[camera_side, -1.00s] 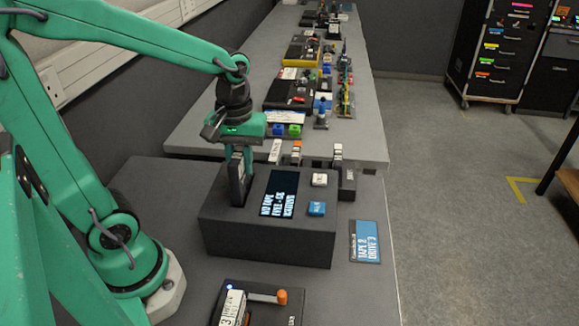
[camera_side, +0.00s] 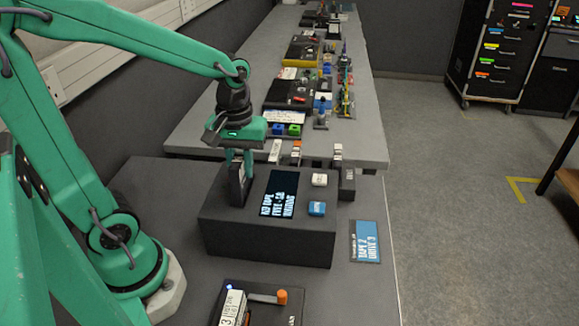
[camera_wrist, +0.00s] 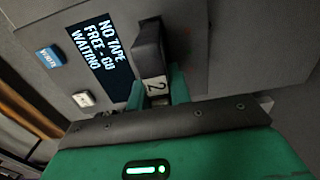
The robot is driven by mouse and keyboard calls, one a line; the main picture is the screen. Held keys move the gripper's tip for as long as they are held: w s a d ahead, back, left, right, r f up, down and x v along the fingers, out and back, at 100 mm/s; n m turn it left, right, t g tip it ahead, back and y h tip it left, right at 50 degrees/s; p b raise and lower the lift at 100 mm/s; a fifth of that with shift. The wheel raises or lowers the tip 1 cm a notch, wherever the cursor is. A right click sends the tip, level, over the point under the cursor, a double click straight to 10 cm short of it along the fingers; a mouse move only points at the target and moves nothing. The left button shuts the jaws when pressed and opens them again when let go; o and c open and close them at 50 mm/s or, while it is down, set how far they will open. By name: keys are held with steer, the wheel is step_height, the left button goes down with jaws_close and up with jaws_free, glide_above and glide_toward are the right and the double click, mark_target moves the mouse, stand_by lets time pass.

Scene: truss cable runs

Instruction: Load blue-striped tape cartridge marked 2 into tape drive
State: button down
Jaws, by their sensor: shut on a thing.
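The dark tape cartridge (camera_side: 240,188) stands upright at the left end of the tape drive's top. In the wrist view the cartridge (camera_wrist: 149,45) shows a white label with a 2; no blue stripe can be made out. My gripper (camera_side: 240,163) points down from above, shut on the cartridge's label end; its green fingers (camera_wrist: 158,88) flank the label. The tape drive (camera_side: 265,236) is a dark box with a screen (camera_side: 279,193) reading "NO TAPE". The cartridge's lower end meets the drive top; the slot is hidden and I cannot tell the depth.
A white button (camera_side: 319,180) and a blue button (camera_side: 316,209) are on the drive top. A blue card (camera_side: 365,241) lies to its right. In front, a dark unit holds a cartridge marked 3 (camera_side: 232,307) beside an orange-tipped lever (camera_side: 281,297). Cluttered equipment stands behind.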

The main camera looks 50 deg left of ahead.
mark_target(239, 151)
steer(key=shift+f, duration=1.95)
stand_by(1.2)
steer(key=c, duration=0.9)
jaws_free()
steer(key=shift+r, duration=3.75)
steer(key=shift+s+r, duration=0.1)
